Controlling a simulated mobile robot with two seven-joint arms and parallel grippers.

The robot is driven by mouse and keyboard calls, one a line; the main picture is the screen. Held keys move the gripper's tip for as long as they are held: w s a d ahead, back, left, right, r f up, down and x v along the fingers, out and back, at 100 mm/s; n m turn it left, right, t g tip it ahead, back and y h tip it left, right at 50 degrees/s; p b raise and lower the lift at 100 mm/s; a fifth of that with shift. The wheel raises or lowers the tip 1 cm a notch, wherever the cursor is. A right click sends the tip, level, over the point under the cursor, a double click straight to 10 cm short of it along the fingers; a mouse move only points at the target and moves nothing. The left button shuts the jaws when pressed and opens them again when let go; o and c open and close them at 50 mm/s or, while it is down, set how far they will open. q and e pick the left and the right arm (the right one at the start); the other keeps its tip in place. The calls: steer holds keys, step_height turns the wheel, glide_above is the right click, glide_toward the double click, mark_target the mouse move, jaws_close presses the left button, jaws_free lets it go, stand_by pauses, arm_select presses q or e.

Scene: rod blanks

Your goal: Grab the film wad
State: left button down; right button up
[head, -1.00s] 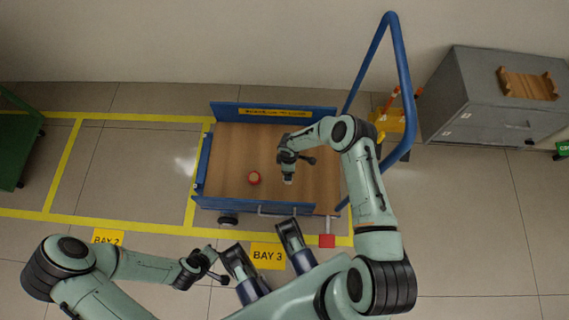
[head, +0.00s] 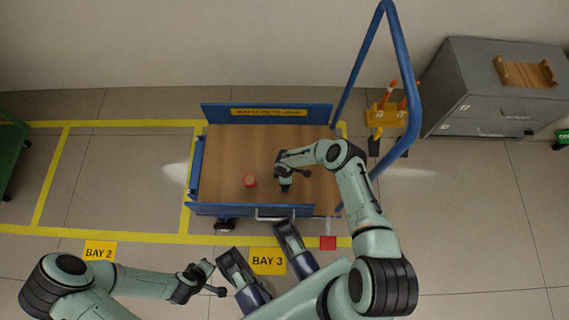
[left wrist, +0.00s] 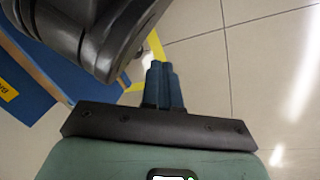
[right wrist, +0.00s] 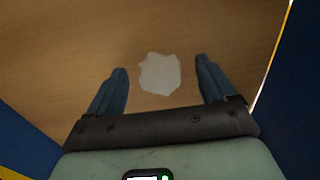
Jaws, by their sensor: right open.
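The film wad (right wrist: 159,74) is a pale, flat-looking, ragged-edged patch on the brown wooden deck of the blue trolley. In the right wrist view it lies between and just ahead of the fingertips of my right gripper (right wrist: 161,77), which is open and empty. In the head view my right gripper (head: 285,187) points down over the middle of the deck and hides the wad. My left gripper (left wrist: 165,72) is shut with nothing between its fingers. In the head view it hangs in front of the trolley, left of the BAY 3 sign.
The trolley's blue side walls (head: 268,112) and tall blue handle (head: 385,20) border the deck. A grey cabinet (head: 470,75) stands at the right.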

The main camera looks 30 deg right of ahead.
steer(key=shift+r, duration=0.1)
steer(key=c, duration=1.1)
steer(key=shift+o, duration=0.2)
